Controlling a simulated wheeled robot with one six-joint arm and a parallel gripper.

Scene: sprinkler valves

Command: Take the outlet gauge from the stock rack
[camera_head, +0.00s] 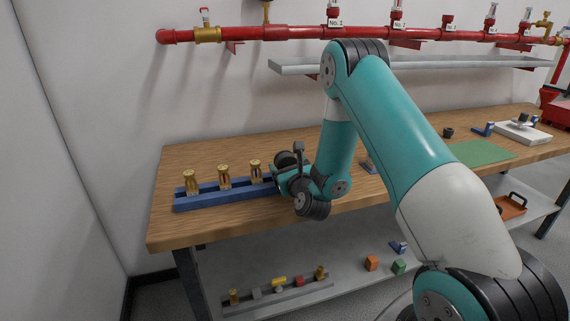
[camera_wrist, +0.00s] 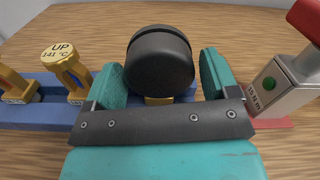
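The outlet gauge (camera_wrist: 160,62), a dark round body on a brass stem (camera_wrist: 158,100), stands at the right part of the blue stock rack (camera_wrist: 35,118) in the wrist view. My gripper (camera_wrist: 162,72) is open, with one teal finger on each side of the gauge. Narrow gaps seem to show beside the gauge; contact is not clear. In the head view the rack (camera_head: 222,196) lies on the wooden bench, and my gripper (camera_head: 284,172) is at its right end.
Brass sprinkler heads (camera_head: 224,177) stand left in the rack. A grey box with a red top (camera_wrist: 285,82) stands close right of my gripper in the wrist view. A grey wall shelf (camera_head: 450,64) and red pipe (camera_head: 285,33) are behind. A green mat (camera_head: 482,153) lies farther right.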

